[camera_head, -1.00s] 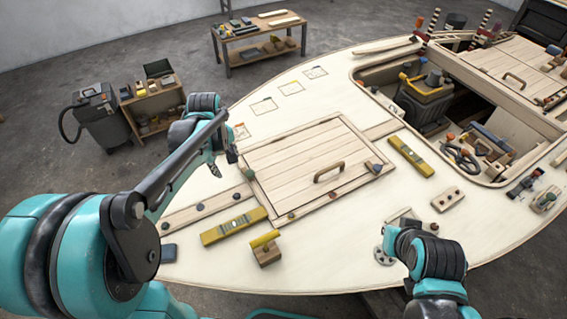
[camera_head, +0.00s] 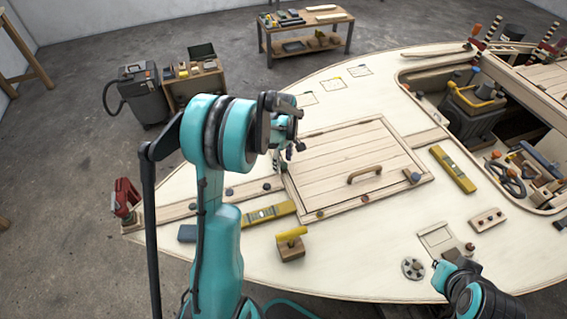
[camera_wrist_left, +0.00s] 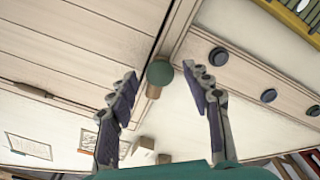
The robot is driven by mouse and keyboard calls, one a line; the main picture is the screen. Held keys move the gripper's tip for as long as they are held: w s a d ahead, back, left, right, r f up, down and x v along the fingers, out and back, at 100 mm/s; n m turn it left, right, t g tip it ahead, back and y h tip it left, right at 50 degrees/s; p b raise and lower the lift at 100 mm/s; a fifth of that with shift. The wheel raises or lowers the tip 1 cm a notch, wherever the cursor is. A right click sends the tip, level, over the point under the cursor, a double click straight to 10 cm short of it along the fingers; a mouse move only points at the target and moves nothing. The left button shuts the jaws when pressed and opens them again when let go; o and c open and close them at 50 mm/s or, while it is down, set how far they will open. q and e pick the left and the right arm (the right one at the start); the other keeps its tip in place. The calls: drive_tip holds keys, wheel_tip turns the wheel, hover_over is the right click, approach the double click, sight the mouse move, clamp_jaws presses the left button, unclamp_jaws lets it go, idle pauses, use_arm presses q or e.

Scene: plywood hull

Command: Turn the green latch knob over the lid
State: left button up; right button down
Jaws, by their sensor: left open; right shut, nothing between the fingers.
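The green latch knob (camera_wrist_left: 160,72) shows in the left wrist view at the edge of the plank lid, with a short wooden tab (camera_wrist_left: 153,91) beside it. The lid (camera_head: 345,155) lies in the middle of the pale hull deck in the head view. My left gripper (camera_head: 289,153) is over the lid's left edge and hides the knob there. In the wrist view, its open fingers (camera_wrist_left: 164,88) stand either side of the knob, apart from it, with nothing between them. My right gripper (camera_head: 441,276) is at the lower right, shut and empty; its fingertips are hard to make out.
A yellow level (camera_head: 268,214) and a wooden block with a yellow top (camera_head: 291,243) lie near the lid's front left. Dark knobs (camera_head: 267,187) line the strip at left. The lid handle (camera_head: 364,174) stands up. An open hatch (camera_head: 470,110) is at right.

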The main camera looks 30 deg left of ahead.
use_arm(q)
drive_tip(key=shift+f, duration=0.15)
clamp_jaws()
drive_tip(key=shift+m, duration=0.3)
drive_tip(key=m, duration=0.4)
drive_tip(key=shift+m, duration=0.3)
drive_tip(key=m, duration=0.4)
drive_tip(key=shift+m, duration=0.3)
drive_tip(key=m, duration=0.5)
drive_tip(key=shift+m+b, duration=0.3)
drive_tip(key=shift+m, duration=2.2)
